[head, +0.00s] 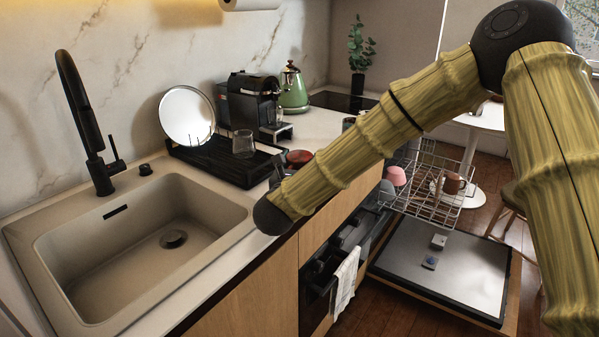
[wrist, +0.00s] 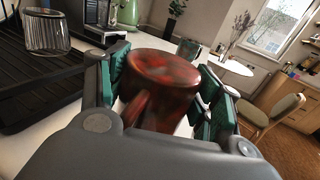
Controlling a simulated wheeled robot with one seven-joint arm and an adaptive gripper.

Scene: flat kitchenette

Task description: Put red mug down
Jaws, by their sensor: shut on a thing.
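The red mug (wrist: 158,88) is in the wrist view, mottled red and brown, between the two green-padded fingers of my gripper (wrist: 165,95). My gripper is shut on it. In the head view a small part of the red mug (head: 299,156) shows above my forearm, over or at the counter by the drying rack. My wrist hides most of my gripper there. I cannot tell whether the mug's base touches the white counter (head: 318,123).
The black drying rack (head: 215,160) holds a glass (head: 243,143) and a round plate (head: 187,115). A coffee machine (head: 254,102) and green kettle (head: 293,90) stand behind. The sink (head: 130,240) is left. An open dishwasher rack (head: 430,180) with cups juts out right.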

